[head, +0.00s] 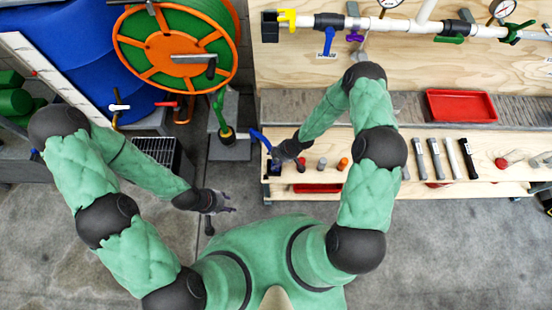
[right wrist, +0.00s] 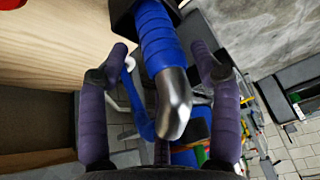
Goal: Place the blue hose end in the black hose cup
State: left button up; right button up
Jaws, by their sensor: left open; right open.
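The blue hose end (right wrist: 160,45) fills the middle of the right wrist view, a blue sleeve with a grey metal tip. It lies between the spread fingers of my right gripper (right wrist: 162,62), with gaps on both sides. The black hose cup (right wrist: 123,16) is at the top of that view, and the blue sleeve overlaps it; I cannot tell how deep it sits inside. In the head view, the cup (head: 275,169) is at the bench's left end, my right gripper (head: 284,157) right by it. My left gripper (head: 230,204) is open and empty over the floor.
The wooden bench (head: 330,150) holds several tools to the right. A red tray (head: 461,106) lies behind. A green and orange hose reel (head: 175,50) stands at the back left. A grey stand (head: 229,150) is left of the bench. The front floor is clear.

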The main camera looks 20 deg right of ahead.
jog(key=p+v, duration=0.5)
jog(key=v, duration=0.6)
jog(key=s+a+r+m, duration=0.2)
jog(key=s+a+m, duration=0.2)
jog(key=s+m, duration=0.3)
jog(key=s+a+r+m+g, duration=0.1)
jog(key=s+a+r+m, duration=0.1)
jog(key=s+a+m, duration=0.2)
jog(key=s+m, duration=0.3)
jog(key=shift+s+r+m+g+h, duration=0.2)
jog(key=shift+m+g+h, duration=0.1)
jog(key=shift+m, duration=0.1)
jog(key=shift+w+a, duration=0.1)
